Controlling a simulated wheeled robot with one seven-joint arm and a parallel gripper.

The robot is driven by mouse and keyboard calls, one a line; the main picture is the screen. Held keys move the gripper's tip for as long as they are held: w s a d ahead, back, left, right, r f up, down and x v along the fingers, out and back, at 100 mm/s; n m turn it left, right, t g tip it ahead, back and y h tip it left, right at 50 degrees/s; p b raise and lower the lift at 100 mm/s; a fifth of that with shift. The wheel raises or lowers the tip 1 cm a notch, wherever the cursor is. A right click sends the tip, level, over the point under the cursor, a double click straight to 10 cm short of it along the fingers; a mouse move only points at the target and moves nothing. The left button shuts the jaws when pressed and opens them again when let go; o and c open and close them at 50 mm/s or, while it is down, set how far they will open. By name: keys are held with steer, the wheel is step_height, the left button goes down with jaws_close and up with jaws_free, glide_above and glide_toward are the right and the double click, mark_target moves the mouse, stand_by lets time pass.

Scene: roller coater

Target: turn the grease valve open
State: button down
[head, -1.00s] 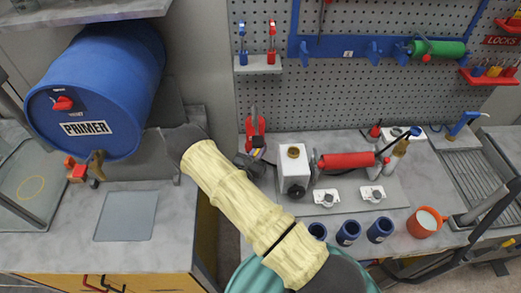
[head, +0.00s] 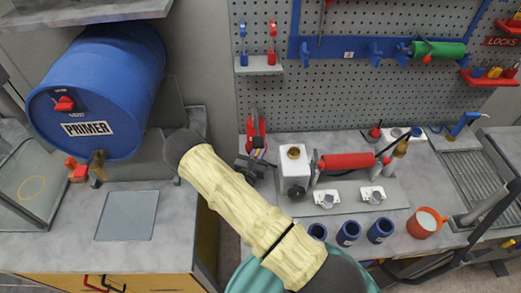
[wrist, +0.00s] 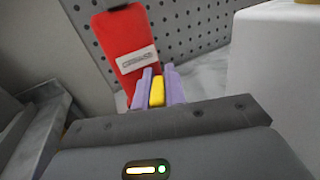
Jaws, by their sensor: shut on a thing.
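The red grease unit (head: 256,124) stands against the pegboard, left of the white box, with its lower part hidden behind my gripper. In the wrist view the red body (wrist: 124,45) carries a pale label, too blurred to read. A yellow valve handle (wrist: 157,93) shows in front of its lower right side. My gripper (head: 259,155) is at the foot of the red unit. In the wrist view the lilac fingers of my gripper (wrist: 158,88) are shut on the yellow handle, one on each side.
The white box (head: 294,166) with the red roller (head: 347,161) stands close on the right; its wall (wrist: 275,70) fills the wrist view's right side. Blue cups (head: 347,233) and an orange mug (head: 425,222) stand along the front. A blue primer drum (head: 100,85) lies at left.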

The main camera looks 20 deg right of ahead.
steer(key=shift+s+n+y, duration=0.1)
steer(key=shift+n+y, duration=0.2)
steer(key=n+t+y+p, duration=0.1)
steer(key=n+t+y, duration=0.1)
steer(key=y, duration=0.1)
steer(key=shift+a+y+p, duration=0.2)
steer(key=shift+y+p, duration=0.1)
steer(key=shift+p, duration=0.05)
steer(key=shift+a+f+n+t+y+p, duration=0.15)
steer(key=shift+n+t+y+p, duration=0.4)
steer(key=shift+n+y, duration=0.7)
steer(key=shift+y, duration=0.25)
steer(key=c, duration=1.5)
jaws_free()
